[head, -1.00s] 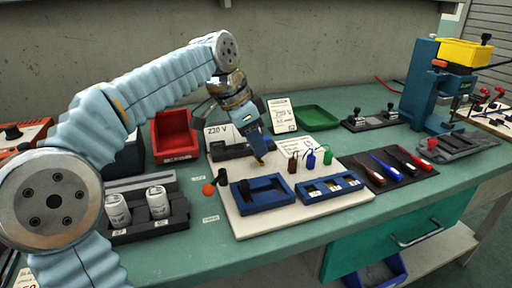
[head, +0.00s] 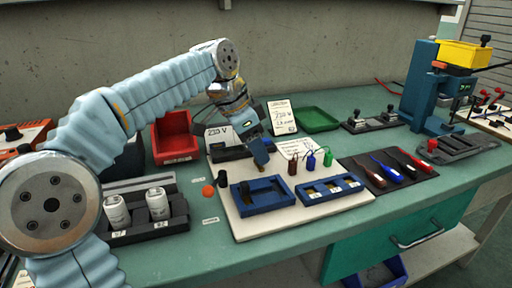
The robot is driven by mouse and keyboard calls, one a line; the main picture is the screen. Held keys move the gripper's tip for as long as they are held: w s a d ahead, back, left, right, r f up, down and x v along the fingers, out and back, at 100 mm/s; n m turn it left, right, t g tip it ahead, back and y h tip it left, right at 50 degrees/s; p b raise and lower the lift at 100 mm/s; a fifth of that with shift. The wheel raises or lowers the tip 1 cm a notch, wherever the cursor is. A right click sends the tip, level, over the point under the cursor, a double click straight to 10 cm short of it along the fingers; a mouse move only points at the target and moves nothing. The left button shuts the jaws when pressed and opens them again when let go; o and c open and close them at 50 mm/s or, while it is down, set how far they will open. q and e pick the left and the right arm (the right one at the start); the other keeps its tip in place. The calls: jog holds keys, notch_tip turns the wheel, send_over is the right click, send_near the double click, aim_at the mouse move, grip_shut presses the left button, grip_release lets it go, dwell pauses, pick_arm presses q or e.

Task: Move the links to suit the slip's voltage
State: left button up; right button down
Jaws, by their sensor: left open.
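The slip (head: 281,117) stands upright behind the white board (head: 240,228); it seems to read 230 V, though the print is small. A second card (head: 216,133) behind my gripper also shows a voltage. On the board are a blue tray (head: 244,204) with a dark piece inside and a blue block (head: 352,194) with several small slots holding brass-coloured pieces, perhaps the links. Brown, blue and green wire ends (head: 311,160) stand behind that block. My left gripper (head: 262,164) is open and points down over the back of the board, above the blue tray. My right gripper is not in view.
A red bin (head: 174,127) and a green tray (head: 319,119) stand at the back. A dark mat (head: 378,180) with screwdrivers lies right of the board. A black rack (head: 177,215) with white canisters is at left. A blue press (head: 417,88) stands at back right.

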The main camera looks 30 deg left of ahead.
pick_arm(q)
jog(key=p+v, duration=0.2)
jog(key=v, duration=1)
